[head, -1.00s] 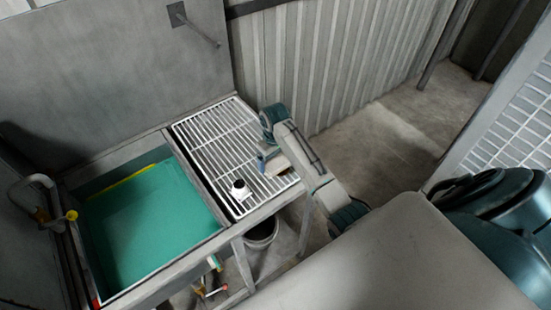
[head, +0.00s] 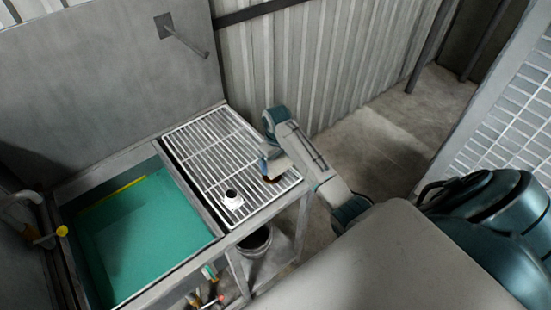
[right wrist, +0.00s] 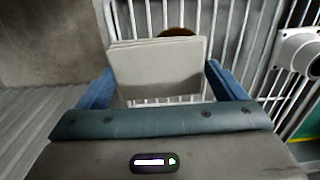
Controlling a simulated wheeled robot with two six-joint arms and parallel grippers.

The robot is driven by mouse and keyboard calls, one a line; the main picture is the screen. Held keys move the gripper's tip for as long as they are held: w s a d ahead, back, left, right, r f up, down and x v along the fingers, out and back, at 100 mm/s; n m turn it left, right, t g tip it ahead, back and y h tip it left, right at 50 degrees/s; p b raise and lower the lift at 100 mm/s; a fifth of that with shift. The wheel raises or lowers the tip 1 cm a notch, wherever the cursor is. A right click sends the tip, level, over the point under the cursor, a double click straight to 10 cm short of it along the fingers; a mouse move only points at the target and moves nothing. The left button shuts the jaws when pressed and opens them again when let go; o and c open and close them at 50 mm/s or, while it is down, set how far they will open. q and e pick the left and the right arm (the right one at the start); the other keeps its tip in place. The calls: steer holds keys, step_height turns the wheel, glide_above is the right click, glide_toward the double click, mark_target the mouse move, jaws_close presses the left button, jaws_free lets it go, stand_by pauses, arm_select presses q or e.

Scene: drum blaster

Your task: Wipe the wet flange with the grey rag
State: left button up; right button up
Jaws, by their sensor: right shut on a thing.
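The flange (head: 232,199) is a pale piece with a dark round opening, standing on the slatted metal rack near its front left edge. It also shows at the right edge of the right wrist view (right wrist: 300,52). My right gripper (head: 272,163) is over the right part of the rack, to the right of the flange and apart from it. In the right wrist view its blue fingers (right wrist: 158,85) are shut on the folded grey rag (right wrist: 158,68). I cannot tell whether the flange is wet. My left gripper is not in view.
The rack (head: 195,150) has a brown round thing (right wrist: 178,32) on it, partly hidden behind the rag. A basin with a green bottom (head: 140,235) lies left of the rack. A dark bucket (head: 256,243) stands below. A corrugated wall (head: 300,60) rises behind.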

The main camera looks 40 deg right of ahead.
steer(key=shift+a, duration=0.15)
steer(key=shift+s+a, duration=0.15)
steer(key=shift+a, duration=0.9)
steer(key=shift+s+a, duration=0.1)
steer(key=shift+a, duration=0.95)
steer(key=shift+w+d, duration=0.15)
steer(key=shift+d, duration=1)
steer(key=shift+w+d, duration=0.1)
steer(key=shift+d, duration=1)
steer(key=shift+a, duration=0.1)
steer(key=shift+s+a, duration=0.15)
steer(key=shift+a, duration=0.95)
steer(key=shift+s+a, duration=0.1)
steer(key=shift+a, duration=0.95)
steer(key=shift+w+d, duration=0.15)
steer(key=shift+d, duration=1)
steer(key=shift+w+d, duration=0.1)
steer(key=shift+d, duration=1)
